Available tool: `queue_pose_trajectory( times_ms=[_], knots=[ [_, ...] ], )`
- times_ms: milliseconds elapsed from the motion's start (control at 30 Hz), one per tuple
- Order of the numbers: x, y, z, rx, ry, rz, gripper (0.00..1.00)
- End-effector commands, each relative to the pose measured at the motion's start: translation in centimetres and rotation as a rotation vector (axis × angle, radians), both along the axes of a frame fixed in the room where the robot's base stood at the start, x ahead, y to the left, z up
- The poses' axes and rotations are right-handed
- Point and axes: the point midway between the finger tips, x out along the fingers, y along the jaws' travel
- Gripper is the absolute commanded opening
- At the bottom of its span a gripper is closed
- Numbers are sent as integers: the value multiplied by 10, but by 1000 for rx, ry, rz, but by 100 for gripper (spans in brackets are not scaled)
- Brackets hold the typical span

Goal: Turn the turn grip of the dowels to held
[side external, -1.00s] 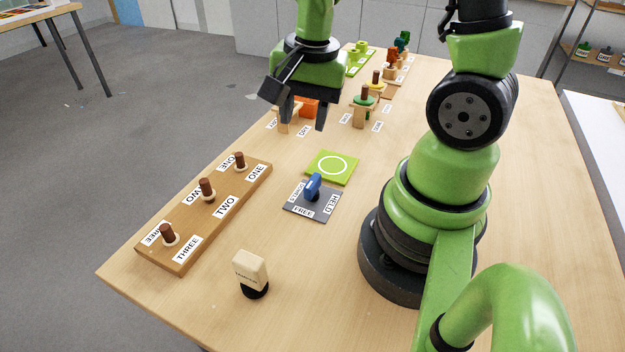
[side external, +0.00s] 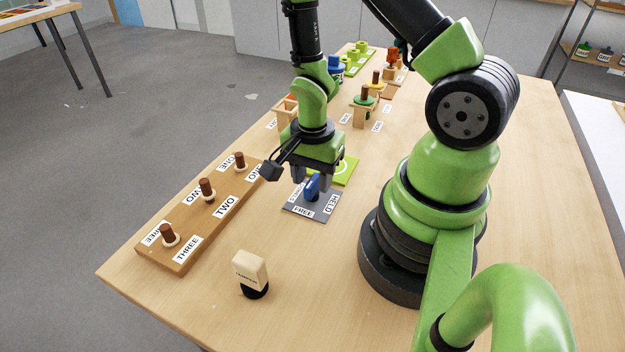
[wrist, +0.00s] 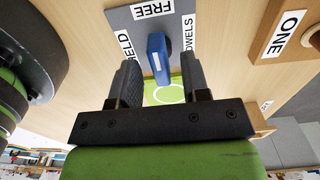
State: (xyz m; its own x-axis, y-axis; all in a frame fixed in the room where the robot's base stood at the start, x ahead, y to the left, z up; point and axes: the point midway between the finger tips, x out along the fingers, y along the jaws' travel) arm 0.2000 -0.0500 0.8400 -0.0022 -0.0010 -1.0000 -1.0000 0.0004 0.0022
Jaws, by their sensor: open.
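The turn grip is a blue handle (side external: 312,188) with a white mark, standing on a grey plate (side external: 320,216). The plate carries the labels FREE, HELD and one partly hidden that reads DOWELS in the wrist view. My gripper (side external: 313,180) is open and points down, just above the handle. In the wrist view the blue handle (wrist: 157,52) shows between the two spread fingers of my gripper (wrist: 160,78), and I see no finger touching it. Which label the handle points at is not clear.
A wooden board (side external: 190,242) with dowels marked ONE, TWO and THREE lies to the left. A green pad (side external: 348,170) with a white circle is just behind the plate. A cream block (side external: 250,268) on a black base stands in front. Coloured parts on stands fill the back.

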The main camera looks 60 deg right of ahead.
Motion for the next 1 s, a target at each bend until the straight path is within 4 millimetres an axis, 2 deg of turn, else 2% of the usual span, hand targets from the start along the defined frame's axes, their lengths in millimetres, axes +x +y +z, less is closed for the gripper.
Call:
queue_pose_trajectory(
  times_ms=[200, 500, 700, 1000],
  knots=[
    [0, 0, -13, 0, 1, 1, 43],
    [0, 0, -14, 0, 0, 1, 43],
    [0, 0, -14, 0, 0, 1, 0],
    [0, 0, -14, 0, 1, 21, 0]
  ],
)
